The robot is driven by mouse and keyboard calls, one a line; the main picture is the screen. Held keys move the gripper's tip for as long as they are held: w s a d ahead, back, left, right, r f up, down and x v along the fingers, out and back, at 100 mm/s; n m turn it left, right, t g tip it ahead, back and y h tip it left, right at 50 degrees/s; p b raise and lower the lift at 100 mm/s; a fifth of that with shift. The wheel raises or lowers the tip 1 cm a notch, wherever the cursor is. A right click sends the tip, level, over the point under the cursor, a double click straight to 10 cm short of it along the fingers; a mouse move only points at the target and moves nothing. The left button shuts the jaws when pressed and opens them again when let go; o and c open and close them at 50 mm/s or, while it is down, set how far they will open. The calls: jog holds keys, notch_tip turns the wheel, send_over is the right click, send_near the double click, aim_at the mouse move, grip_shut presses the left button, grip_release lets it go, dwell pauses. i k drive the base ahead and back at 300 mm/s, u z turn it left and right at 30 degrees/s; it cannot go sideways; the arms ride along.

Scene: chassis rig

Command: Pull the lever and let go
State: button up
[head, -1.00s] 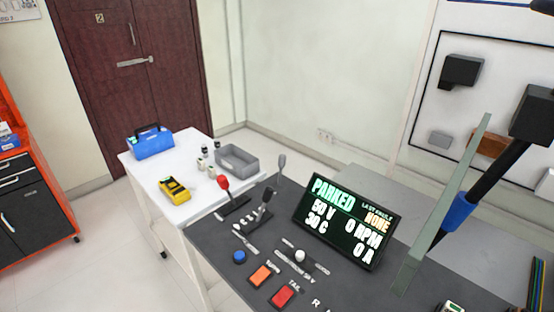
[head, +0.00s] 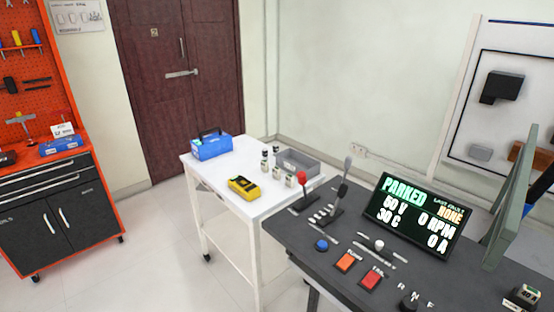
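Several levers stand at the far left end of the dark console (head: 300,232). One is a lever with a red knob (head: 302,177). Beside it is a lever with a black handle (head: 342,190), tilted to the upper right. A grey paddle-like tip (head: 348,163) shows just behind the black handle. Which lever the task means cannot be told from the picture. The display (head: 408,217) reads PARKED, 0 RPM, 0 A and last fault NONE. My gripper is not in view, and nothing is seen touching the levers.
The console also bears a blue button (head: 321,245), an orange switch (head: 346,261), a red switch (head: 370,281) and a white knob (head: 379,244). A greenish upright panel (head: 508,205) stands at right. A white table (head: 222,177) adjoins at left, with clear floor beyond.

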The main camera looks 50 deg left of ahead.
aim_at(348, 162)
jog(key=u, duration=3.1)
jog(key=k, duration=2)
jog(key=z, duration=1)
jog(key=i, duration=1.65)
jog(key=u, duration=0.05)
